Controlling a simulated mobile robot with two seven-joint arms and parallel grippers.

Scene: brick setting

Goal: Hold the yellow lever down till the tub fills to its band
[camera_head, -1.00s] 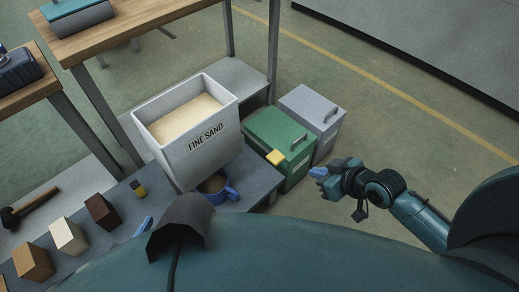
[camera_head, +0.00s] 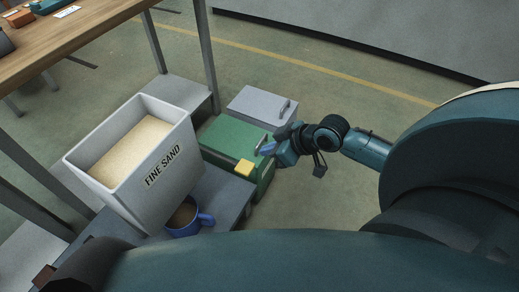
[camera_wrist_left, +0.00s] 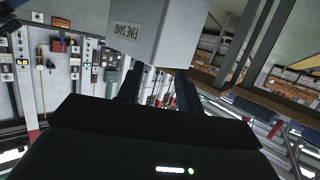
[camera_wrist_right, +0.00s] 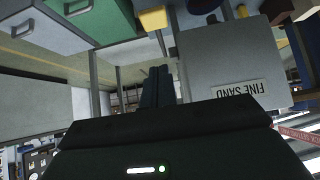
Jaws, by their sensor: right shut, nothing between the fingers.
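The yellow lever (camera_head: 244,167) juts out between the white FINE SAND hopper (camera_head: 165,190) and the green box. The blue tub (camera_head: 205,219) with a handle stands below the hopper's front; brown sand shows inside, and its band cannot be made out. My right gripper (camera_head: 268,150) is shut and empty, above and to the right of the lever, apart from it. In the right wrist view its closed fingers (camera_wrist_right: 157,88) point towards the area below the lever (camera_wrist_right: 153,19). My left gripper (camera_wrist_left: 160,88) is open and empty in the left wrist view, with the hopper (camera_wrist_left: 165,30) beyond it.
A green box (camera_head: 222,137) and a grey box (camera_head: 255,104) stand behind the lever, close to my right gripper. The grey bench (camera_head: 228,192) holds the tub. A wooden table (camera_head: 90,35) is at the upper left. Open floor (camera_head: 300,200) lies to the right.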

